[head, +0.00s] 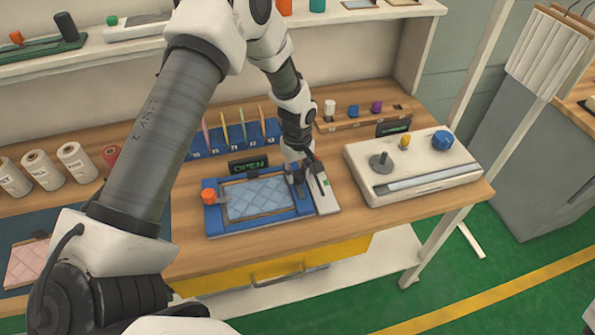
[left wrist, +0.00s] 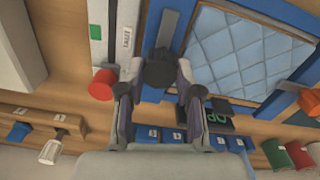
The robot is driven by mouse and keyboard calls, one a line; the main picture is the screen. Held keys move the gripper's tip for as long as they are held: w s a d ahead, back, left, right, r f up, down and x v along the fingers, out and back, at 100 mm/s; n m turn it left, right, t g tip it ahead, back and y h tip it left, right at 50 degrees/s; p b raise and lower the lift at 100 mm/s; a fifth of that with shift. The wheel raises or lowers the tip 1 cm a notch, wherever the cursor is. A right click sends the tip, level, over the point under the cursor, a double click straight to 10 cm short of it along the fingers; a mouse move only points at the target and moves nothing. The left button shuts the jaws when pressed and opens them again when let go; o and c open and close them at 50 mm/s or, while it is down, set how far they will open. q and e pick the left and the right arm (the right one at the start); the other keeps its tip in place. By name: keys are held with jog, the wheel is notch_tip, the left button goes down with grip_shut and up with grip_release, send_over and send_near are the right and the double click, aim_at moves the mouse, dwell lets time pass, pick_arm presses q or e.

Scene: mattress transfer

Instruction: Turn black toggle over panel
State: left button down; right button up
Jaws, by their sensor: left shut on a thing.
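The blue-framed panel (head: 218,222) lies on the wooden bench with a light blue quilted pad (head: 260,198) inside it. The black toggle (left wrist: 160,68) shows in the left wrist view between the fingertips of my left gripper (left wrist: 157,84), which is shut on it. A grey bar (left wrist: 168,27) runs from the toggle along the blue frame, beside the pad. In the head view, my left gripper (head: 305,178) is at the panel's right edge, next to a white strip (head: 324,193), and mostly hides the toggle. My right gripper is not in view.
An orange knob (head: 208,196) stands at the panel's left side. A dark sign with green letters (head: 248,166) and a blue rack (head: 232,138) stand behind. A white control box (head: 415,169) with knobs sits to the right. Thread spools (head: 42,170) stand far left.

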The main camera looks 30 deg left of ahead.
pick_arm(q)
jog(key=shift+s+f+m, duration=0.15)
jog(key=shift+s+m, duration=0.05)
jog(key=shift+m, duration=0.3)
jog(key=m, duration=0.8)
jog(key=shift+d, duration=0.1)
jog(key=m+b, duration=0.1)
jog(key=m, duration=0.3)
jog(key=shift+m, duration=2.5)
